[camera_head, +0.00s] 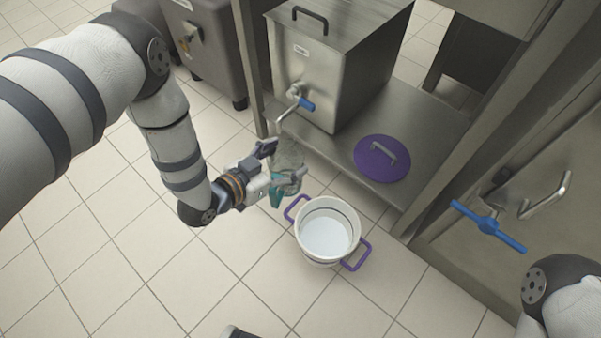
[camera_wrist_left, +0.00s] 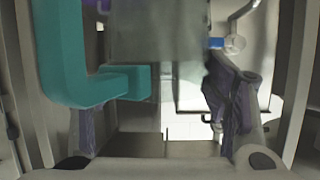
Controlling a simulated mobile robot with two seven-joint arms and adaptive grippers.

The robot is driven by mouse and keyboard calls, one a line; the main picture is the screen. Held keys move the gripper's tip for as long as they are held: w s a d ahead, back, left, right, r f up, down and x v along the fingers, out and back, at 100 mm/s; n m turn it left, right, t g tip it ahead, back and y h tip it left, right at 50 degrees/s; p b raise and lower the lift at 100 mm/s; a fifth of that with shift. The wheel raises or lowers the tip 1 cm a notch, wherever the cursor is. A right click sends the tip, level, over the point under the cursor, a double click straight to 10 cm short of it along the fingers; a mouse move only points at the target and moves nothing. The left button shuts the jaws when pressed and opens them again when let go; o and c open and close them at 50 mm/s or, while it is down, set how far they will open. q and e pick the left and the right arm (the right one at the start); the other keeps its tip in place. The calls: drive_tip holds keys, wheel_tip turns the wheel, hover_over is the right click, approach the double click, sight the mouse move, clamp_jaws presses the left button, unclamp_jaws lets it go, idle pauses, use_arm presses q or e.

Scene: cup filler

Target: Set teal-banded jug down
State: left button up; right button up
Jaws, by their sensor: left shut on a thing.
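The teal-banded jug (camera_head: 288,153) is clear, with a teal handle (camera_head: 277,195). My left gripper (camera_head: 283,162) is shut on it, one finger on each side. The jug is in front of the steel tank's tap and just behind the white pot in the head view. I cannot tell from these views whether its base touches anything. In the left wrist view the clear jug wall (camera_wrist_left: 160,60) fills the upper middle and the teal handle (camera_wrist_left: 62,75) is at the left, between my fingers and the camera edge.
A white pot (camera_head: 307,247) with purple handles stands on the tiled floor. The steel tank (camera_head: 345,75) with a blue-levered tap (camera_head: 305,103) stands on a low steel shelf (camera_head: 330,150). A purple lid (camera_head: 382,157) lies there too. A blue valve handle (camera_head: 487,225) is at right. Floor at left is clear.

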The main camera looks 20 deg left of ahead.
use_arm(q)
drive_tip(key=w+d+f+b, duration=0.1)
drive_tip(key=w+f+b, duration=0.5)
drive_tip(key=f, duration=0.4)
drive_tip(key=shift+w+d+f, duration=0.15)
drive_tip(key=shift+w+d, duration=0.05)
drive_tip(key=shift+w, duration=0.4)
drive_tip(key=o, duration=1.9)
drive_tip(key=shift+o, duration=0.2)
use_arm(e)
drive_tip(key=shift+g, duration=0.7)
drive_tip(key=f, duration=0.1)
drive_tip(key=s+f, duration=0.1)
drive_tip(key=f, duration=0.1)
drive_tip(key=s+f, duration=0.1)
drive_tip(key=shift+s+d+f, duration=0.1)
drive_tip(key=shift+s+f, duration=0.15)
drive_tip(key=shift+f, duration=0.15)
use_arm(q)
drive_tip(key=p+v, duration=0.5)
drive_tip(key=v, duration=0.7)
use_arm(e)
drive_tip(key=r, duration=0.1)
drive_tip(key=w+r, duration=0.1)
drive_tip(key=r+t, duration=0.1)
drive_tip(key=shift+w+r, duration=0.3)
drive_tip(key=shift+w, duration=0.05)
